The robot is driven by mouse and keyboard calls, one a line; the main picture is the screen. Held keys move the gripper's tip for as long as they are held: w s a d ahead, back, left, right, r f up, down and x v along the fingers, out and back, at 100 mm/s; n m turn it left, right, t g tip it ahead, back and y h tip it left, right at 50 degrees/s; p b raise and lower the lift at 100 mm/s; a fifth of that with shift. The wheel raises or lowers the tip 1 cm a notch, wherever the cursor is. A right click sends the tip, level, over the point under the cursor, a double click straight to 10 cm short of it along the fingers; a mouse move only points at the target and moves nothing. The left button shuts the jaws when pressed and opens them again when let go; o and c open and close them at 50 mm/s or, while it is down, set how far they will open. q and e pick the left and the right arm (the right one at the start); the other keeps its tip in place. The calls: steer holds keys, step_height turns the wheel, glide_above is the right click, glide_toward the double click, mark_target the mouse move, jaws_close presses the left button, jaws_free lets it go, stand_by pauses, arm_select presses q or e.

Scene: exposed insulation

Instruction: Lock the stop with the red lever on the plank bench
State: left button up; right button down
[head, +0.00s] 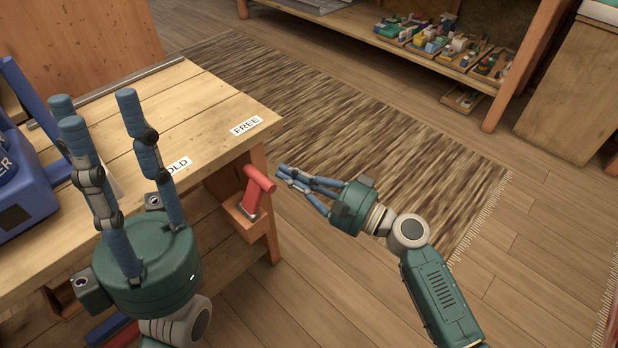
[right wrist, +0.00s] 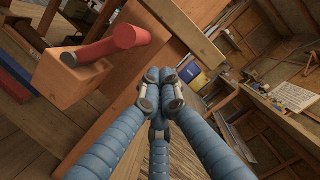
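The red lever (head: 257,189) is mounted on a small wooden block (head: 241,219) at the end of the plank bench (head: 205,110), below its top. It also shows at the upper left of the right wrist view (right wrist: 114,43). Labels "FREE" (head: 246,125) and "OLD", partly hidden, lie on the bench top. My right gripper (head: 282,174) is just right of the lever, apart from it, with its fingers drawn together and nothing between them. My left gripper (head: 95,105) is over the bench's left part, fingers spread, open and empty, hiding some of the bench.
A blue machine (head: 25,190) stands on the bench at the left. A striped rug (head: 370,130) covers the floor beyond the bench. A low shelf (head: 380,55) with several small coloured items is at the back.

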steer(key=shift+s+a+r, duration=0.4)
steer(key=shift+s+a, duration=0.25)
steer(key=shift+a, duration=0.05)
steer(key=shift+r, duration=0.15)
steer(key=shift+s+a+r+n+p, duration=0.15)
steer(key=shift+n+p, duration=0.15)
steer(key=shift+n, duration=0.1)
